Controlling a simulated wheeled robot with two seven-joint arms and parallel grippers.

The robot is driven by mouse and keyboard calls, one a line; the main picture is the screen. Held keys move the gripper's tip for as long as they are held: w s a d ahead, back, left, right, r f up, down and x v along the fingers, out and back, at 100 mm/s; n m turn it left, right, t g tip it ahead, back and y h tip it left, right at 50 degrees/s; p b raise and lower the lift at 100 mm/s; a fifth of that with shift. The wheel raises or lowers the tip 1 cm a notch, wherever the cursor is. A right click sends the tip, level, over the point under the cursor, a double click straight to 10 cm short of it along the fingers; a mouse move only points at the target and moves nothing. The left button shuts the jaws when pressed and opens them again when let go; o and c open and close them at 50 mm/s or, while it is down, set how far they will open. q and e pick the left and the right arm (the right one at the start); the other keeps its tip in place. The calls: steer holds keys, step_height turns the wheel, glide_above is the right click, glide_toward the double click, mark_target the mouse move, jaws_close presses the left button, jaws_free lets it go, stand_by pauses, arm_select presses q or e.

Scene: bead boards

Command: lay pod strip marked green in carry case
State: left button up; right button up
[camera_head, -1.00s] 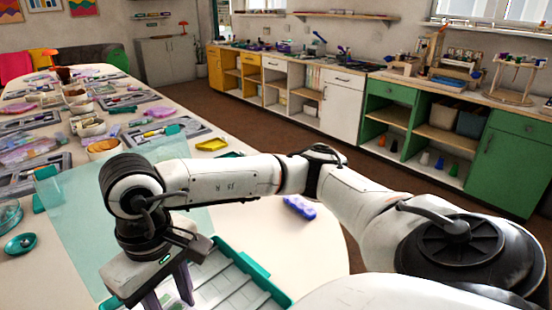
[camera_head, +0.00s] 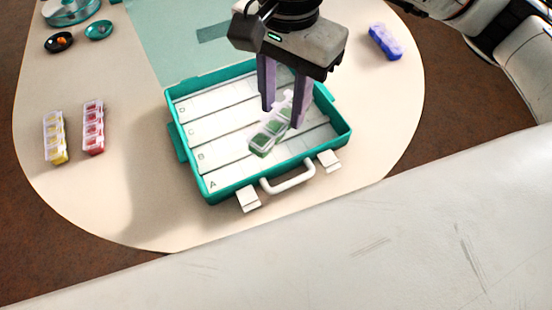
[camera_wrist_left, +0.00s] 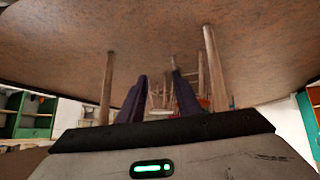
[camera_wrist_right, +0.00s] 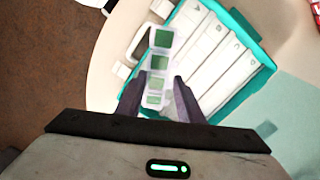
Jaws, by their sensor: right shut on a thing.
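The pod strip marked green (camera_head: 270,133) is clear with green compartments. My right gripper (camera_head: 283,115) is shut on it and holds it tilted over the open carry case; the strip also shows between the fingers in the right wrist view (camera_wrist_right: 158,62). The teal carry case (camera_head: 343,136) lies on the table, its white inside split into lanes marked A, B, C and D, with no strip seen lying in them. The strip appears above the lanes near A and B; its exact height is unclear. My left gripper (camera_wrist_left: 158,85) is open and empty below the tabletop.
Yellow (camera_head: 55,138) and red (camera_head: 93,127) pod strips stand left of the case. A blue-violet strip (camera_head: 385,42) lies at the right. Small black (camera_head: 59,42) and teal (camera_head: 99,30) dishes sit at the upper left. Bare table surrounds the case's left side.

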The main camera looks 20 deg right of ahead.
mark_target(265, 120)
steer(key=a+m, duration=0.1)
steer(key=a+m+b, duration=0.1)
steer(key=m, duration=0.1)
steer(key=a+m, duration=0.1)
steer(key=shift+s+a+m, duration=0.1)
steer(key=shift+s+m, duration=0.2)
steer(key=shift+m, duration=0.1)
steer(key=shift+f+b, duration=0.25)
steer(key=shift+b, duration=0.1)
step_height(265, 120, down, 9)
steer(key=shift+f+b, duration=0.15)
steer(key=shift+b, duration=0.15)
steer(key=shift+f, duration=0.1)
steer(key=o, duration=0.7)
steer(key=shift+f+b, duration=0.1)
steer(key=shift+b, duration=0.2)
steer(key=o, duration=0.5)
steer(key=shift+s, duration=0.1)
